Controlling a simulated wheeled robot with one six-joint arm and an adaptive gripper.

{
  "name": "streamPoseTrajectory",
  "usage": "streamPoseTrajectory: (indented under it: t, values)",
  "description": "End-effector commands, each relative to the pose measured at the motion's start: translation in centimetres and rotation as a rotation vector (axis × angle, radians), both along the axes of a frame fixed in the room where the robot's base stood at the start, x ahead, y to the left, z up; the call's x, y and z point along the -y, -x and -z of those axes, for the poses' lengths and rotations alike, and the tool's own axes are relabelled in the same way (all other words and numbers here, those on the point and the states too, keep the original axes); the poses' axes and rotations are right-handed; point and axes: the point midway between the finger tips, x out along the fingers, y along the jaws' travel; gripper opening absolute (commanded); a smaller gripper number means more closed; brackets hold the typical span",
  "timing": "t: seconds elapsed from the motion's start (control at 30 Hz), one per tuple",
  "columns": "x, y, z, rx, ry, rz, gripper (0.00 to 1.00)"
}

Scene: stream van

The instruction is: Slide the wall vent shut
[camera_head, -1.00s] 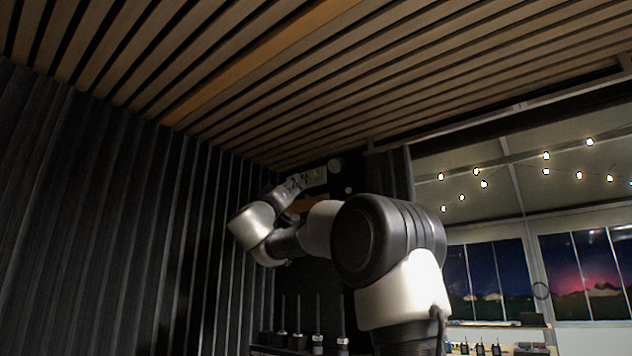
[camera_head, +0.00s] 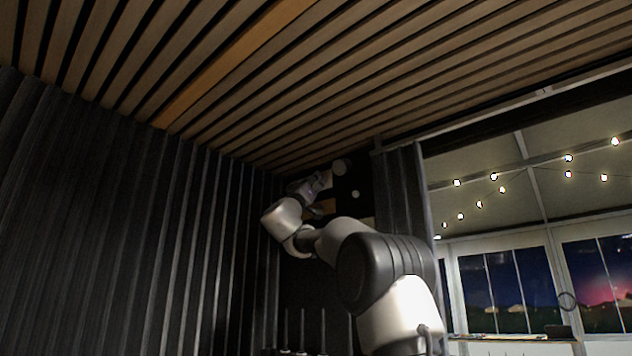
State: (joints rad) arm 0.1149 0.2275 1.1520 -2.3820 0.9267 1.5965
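My gripper (camera_head: 322,182) is small and far off at the end of my raised arm, by the dark back wall near the corner under the ceiling. Its fingers are too small and dark to tell open from shut. Around it is a dark wall panel (camera_head: 352,180) with a pale round piece (camera_head: 340,167) beside the fingertips and a smaller pale knob (camera_head: 355,194) below it. An orange-brown strip (camera_head: 328,206) shows just under the gripper. Which of these parts is the vent, and whether the gripper touches it, I cannot tell. My arm hides part of the panel.
A slatted wooden ceiling (camera_head: 250,80) runs close above my arm. Dark ribbed wall (camera_head: 120,220) fills the left, and a dark ribbed panel (camera_head: 403,190) stands right of the corner. A wide opening with string lights and windows (camera_head: 510,285) lies at right.

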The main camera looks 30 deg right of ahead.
Motion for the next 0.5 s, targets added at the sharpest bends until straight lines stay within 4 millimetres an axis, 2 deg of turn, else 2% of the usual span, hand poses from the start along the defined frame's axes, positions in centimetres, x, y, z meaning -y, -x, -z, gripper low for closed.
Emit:
streamPoseTrajectory:
  t: [0.23, 0.5]
  values:
    - [1.8, -1.2, -2.0, 0.001, -0.001, 0.000, 0.40]
    - [2.2, -1.5, -2.4, -0.001, 0.000, 0.001, 0.40]
